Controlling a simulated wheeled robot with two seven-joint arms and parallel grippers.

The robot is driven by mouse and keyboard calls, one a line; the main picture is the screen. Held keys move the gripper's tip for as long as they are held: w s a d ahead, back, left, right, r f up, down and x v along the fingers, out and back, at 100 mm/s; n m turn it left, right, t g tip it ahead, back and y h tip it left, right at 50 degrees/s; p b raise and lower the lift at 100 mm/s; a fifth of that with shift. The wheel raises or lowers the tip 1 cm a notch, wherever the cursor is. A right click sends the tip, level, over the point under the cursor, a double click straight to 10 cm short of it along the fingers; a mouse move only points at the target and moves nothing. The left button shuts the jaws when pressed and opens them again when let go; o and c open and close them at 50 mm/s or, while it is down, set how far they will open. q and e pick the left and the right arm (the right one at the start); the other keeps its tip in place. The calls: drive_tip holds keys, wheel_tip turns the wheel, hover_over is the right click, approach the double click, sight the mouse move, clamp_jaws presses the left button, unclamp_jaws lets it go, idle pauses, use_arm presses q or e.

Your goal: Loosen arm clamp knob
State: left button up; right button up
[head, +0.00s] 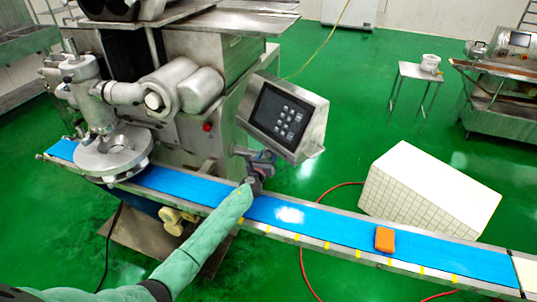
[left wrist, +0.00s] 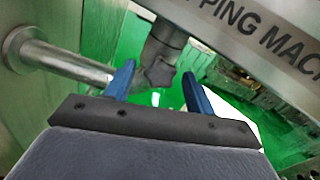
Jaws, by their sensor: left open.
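In the left wrist view, a grey clamp knob (left wrist: 158,72) with a lobed lower end hangs under the panel's metal mount. My left gripper (left wrist: 156,80) is open; its two blue fingers point at the knob, one on each side of it in the picture. I cannot tell whether the fingers reach the knob's depth. In the head view, my left gripper (head: 262,160) is just below the tilted control panel (head: 284,117), beside the short support arm (head: 241,150). There the knob is too small and covered to make out. My right gripper is not in view.
The encrusting machine (head: 203,90) stands behind the blue conveyor belt (head: 320,222), which my left arm crosses. An orange block (head: 384,240) sits on the belt. A white box (head: 425,195) is behind the belt. A horizontal metal tube (left wrist: 70,60) is close on the left in the wrist view.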

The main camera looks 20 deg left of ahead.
use_arm(q)
drive_tip(key=shift+w, duration=0.85)
drive_tip(key=shift+c, duration=0.2)
drive_tip(key=c, duration=0.9)
drive_tip(key=shift+c, duration=0.2)
